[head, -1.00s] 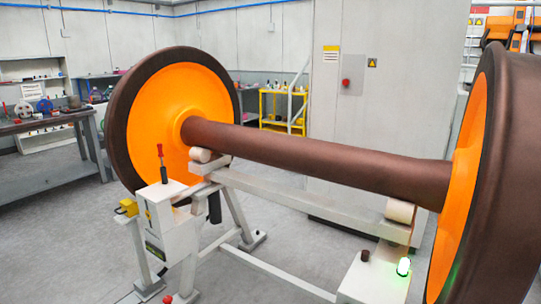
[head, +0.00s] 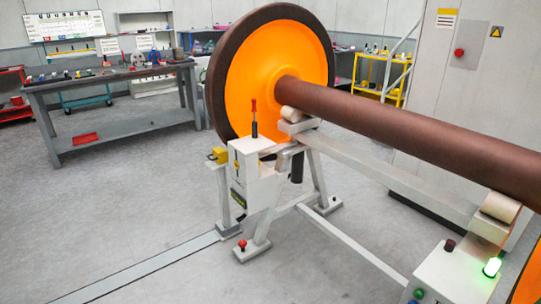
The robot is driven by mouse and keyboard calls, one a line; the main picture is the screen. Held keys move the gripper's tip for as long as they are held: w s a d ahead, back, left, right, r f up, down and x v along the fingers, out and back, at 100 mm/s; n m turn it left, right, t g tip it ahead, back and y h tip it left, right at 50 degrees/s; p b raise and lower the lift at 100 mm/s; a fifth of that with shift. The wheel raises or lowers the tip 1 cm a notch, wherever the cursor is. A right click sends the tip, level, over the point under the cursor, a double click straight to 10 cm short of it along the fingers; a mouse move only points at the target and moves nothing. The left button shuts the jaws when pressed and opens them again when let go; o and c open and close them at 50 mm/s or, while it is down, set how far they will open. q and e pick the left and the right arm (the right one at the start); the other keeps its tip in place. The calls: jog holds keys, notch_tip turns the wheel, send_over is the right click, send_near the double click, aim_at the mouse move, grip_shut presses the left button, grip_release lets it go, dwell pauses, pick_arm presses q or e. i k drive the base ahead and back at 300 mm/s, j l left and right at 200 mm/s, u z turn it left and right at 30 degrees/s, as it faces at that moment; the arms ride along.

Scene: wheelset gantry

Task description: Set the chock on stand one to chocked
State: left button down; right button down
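A wheelset rests on a white stand (head: 380,178). Its orange-faced wheel (head: 262,85) with a dark rim is at the centre, and its brown axle (head: 400,125) runs to the right over pale rollers (head: 500,207). A white box (head: 250,175) on the stand's near left end carries an upright lever with a red grip (head: 254,118). A yellow block (head: 218,155) sits at the box's left side; I cannot tell whether it is the chock. Neither of my grippers is in view.
A control box (head: 455,272) with a glowing green lamp (head: 492,267) is at the lower right. A red knob (head: 242,244) sits low by the stand's foot. A grey workbench (head: 110,80) stands at the back left. The floor at left is clear, with a flat strip (head: 140,268) along it.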

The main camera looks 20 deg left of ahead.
aim_at(220, 154)
jog(key=i+j, duration=0.35)
jog(key=i, duration=0.15)
jog(key=i+j+u, duration=0.1)
jog(key=i+j, duration=0.25)
jog(key=i, duration=0.15)
jog(key=i+j, duration=0.3)
jog(key=i, duration=0.25)
jog(key=i+j, duration=0.3)
jog(key=i, duration=0.2)
jog(key=i+j+u, duration=0.1)
jog(key=i+j, duration=0.2)
jog(key=i, duration=0.2)
